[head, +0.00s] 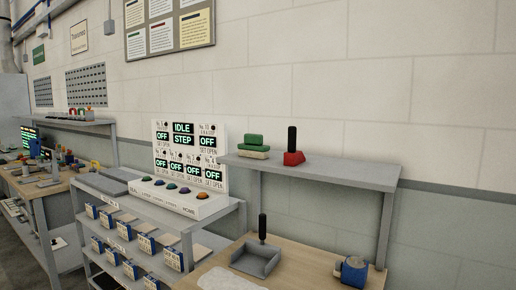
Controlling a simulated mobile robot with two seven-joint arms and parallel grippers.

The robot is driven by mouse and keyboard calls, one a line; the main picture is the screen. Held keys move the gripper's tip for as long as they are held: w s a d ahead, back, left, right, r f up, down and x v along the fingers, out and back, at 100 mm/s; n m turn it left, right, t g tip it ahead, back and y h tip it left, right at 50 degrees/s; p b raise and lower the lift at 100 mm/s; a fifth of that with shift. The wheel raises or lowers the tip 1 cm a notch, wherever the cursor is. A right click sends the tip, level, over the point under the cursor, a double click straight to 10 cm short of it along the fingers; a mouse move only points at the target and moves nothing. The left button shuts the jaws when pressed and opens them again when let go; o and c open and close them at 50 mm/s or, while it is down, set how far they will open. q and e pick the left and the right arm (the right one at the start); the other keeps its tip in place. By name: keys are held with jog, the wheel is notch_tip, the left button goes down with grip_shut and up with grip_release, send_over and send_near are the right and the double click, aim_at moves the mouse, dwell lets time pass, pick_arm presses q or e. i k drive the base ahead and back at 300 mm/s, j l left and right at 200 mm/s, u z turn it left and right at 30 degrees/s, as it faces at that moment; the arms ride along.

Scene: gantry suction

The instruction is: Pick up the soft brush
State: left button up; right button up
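A red block with an upright black handle (293,157) stands on the grey shelf at the right; it looks like a brush, but bristles cannot be made out. A grey dustpan-like tray (256,262) with an upright black handle sits on the wooden bench below the shelf. Neither of my grippers is in view, and nothing in view is held.
A blue round device (353,270) and a pale flat sheet (228,280) are on the bench. A control panel (190,160) and bin rack (118,238) stand left. The shelf's right part is clear.

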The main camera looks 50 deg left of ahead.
aim_at(253, 147)
jog(key=j+z, duration=0.1)
jog(key=j, duration=0.3)
jog(key=k+j+z, duration=0.1)
jog(key=j, duration=0.25)
jog(key=k+j, duration=0.1)
jog(key=j, duration=0.3)
jog(key=k+j, duration=0.1)
jog(key=j, duration=0.25)
jog(key=k+j, duration=0.15)
jog(key=j, duration=0.25)
jog(key=k+j, duration=0.1)
jog(key=j, duration=0.25)
jog(key=z, duration=0.05)
